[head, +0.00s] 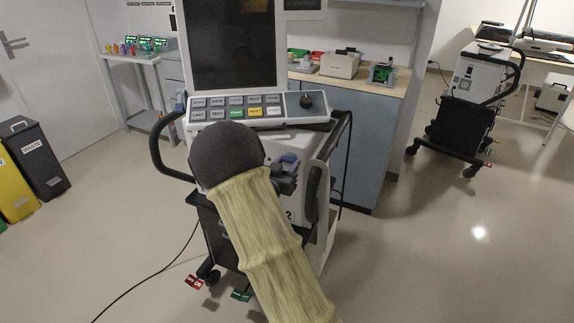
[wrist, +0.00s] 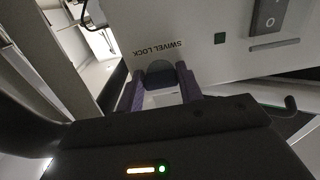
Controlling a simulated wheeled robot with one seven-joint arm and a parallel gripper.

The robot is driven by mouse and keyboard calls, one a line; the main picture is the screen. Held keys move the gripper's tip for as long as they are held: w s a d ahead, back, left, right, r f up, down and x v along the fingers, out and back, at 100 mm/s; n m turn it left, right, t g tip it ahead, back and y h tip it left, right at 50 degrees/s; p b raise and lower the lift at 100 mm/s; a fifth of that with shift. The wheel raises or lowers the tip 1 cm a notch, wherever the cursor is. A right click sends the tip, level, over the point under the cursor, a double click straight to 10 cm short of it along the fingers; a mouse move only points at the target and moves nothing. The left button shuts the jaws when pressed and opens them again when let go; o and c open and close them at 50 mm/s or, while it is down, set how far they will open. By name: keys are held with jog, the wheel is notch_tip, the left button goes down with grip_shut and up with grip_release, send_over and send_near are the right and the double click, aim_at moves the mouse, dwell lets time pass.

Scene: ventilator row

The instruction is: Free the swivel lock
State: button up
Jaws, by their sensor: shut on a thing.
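The swivel lock (wrist: 161,74) is a dark rounded lever or knob on the ventilator's white housing (wrist: 205,25). Printed words "SWIVEL LOCK" appear upside down beside it in the wrist view. My gripper (wrist: 163,90) has its two purple fingers on either side of the lock and is shut on it. In the head view my gripper (head: 288,162) is at the side of the ventilator (head: 318,160), below its key panel. My arm hides part of the cart, and the lock itself cannot be made out there.
The ventilator's dark screen (head: 235,45) rises above the key panel (head: 245,108). Push handles (head: 163,150) stick out at its sides. Red (head: 194,282) and green (head: 241,295) pedals sit low at the cart's base. A cable crosses the floor. Open floor lies to the right.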

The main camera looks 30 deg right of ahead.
jog(key=shift+f+m+b, duration=0.15)
jog(key=shift+m+b, duration=0.25)
jog(key=shift+b, duration=0.1)
jog(key=m+b, duration=0.3)
jog(key=b, duration=0.1)
jog(key=shift+f, duration=0.15)
jog(key=m+b, duration=0.5)
jog(key=b, duration=0.1)
jog(key=shift+w+a+m, duration=0.15)
jog(key=shift+m, duration=0.25)
jog(key=m+b, duration=0.5)
jog(key=b, duration=0.1)
jog(key=shift+r+b, duration=0.2)
jog(key=shift+b, duration=0.1)
jog(key=m+b, duration=0.3)
jog(key=shift+r, duration=0.25)
jog(key=shift+r+m, duration=0.1)
jog(key=shift+m, duration=0.2)
jog(key=o, duration=1)
jog(key=shift+a, duration=0.1)
